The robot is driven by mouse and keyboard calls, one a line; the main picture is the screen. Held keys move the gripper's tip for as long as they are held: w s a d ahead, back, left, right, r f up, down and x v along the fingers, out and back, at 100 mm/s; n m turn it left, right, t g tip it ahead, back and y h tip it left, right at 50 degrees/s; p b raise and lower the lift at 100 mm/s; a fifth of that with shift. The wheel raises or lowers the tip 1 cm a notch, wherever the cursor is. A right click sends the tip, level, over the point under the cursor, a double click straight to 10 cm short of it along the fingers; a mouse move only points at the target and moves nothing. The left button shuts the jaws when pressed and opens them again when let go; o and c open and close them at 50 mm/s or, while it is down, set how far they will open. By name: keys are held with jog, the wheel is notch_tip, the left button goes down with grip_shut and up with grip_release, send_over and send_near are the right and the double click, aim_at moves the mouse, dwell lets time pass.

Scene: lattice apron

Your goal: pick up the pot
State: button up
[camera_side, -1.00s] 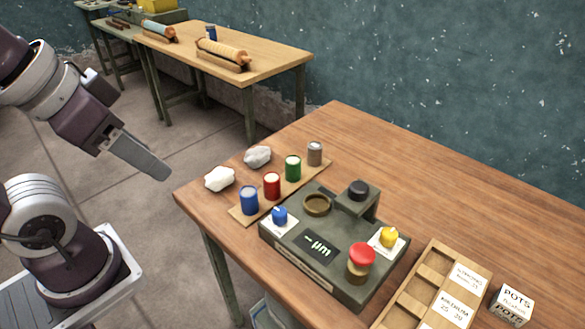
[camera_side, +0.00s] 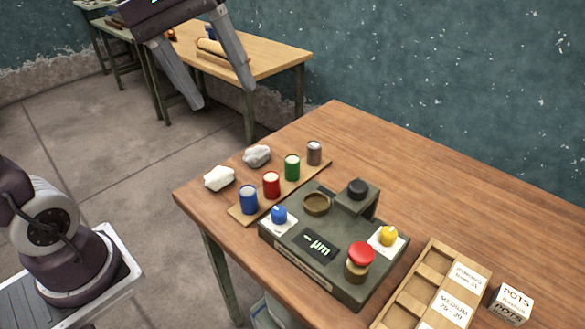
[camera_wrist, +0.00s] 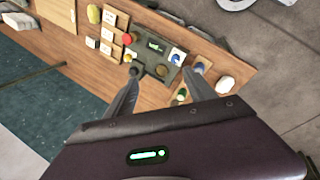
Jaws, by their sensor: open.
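Several small pots stand in a row on a thin wooden strip (camera_side: 234,212) on the table: a blue one (camera_side: 249,199), a red one (camera_side: 271,186), a green one (camera_side: 292,168) and a grey-brown one (camera_side: 314,153). I cannot tell which of them the task means. My gripper (camera_side: 222,97) is open and empty, high above and behind the pots in the side view. Its two fingers also show in the wrist view (camera_wrist: 160,80).
A dark green gauge box (camera_side: 285,256) with a display, blue and yellow knobs and a red-topped knob stands beside the strip. Two white lumps (camera_side: 219,178) lie left of it. A wooden compartment tray (camera_side: 416,290) and a box marked POTS (camera_side: 511,304) sit right. The table's back right is clear.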

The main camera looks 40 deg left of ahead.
jog(key=w+a+n+h, duration=0.3)
jog(key=w+n+h, duration=0.3)
jog(key=w, duration=0.7)
jog(key=n+t+h, duration=0.2)
jog(key=n+h, duration=0.2)
jog(key=n, duration=0.4)
send_over(287, 157)
jog(key=a, duration=0.3)
notch_tip(287, 157, down, 3)
jog(key=f, duration=2.7)
jog(key=shift+s+d+f, duration=0.3)
jog(key=shift+d+f+y, duration=0.15)
jog(key=shift+f+y, duration=0.15)
jog(key=shift+f, duration=0.4)
jog(key=x, duration=0.6)
jog(key=shift+d, duration=0.5)
grip_shut()
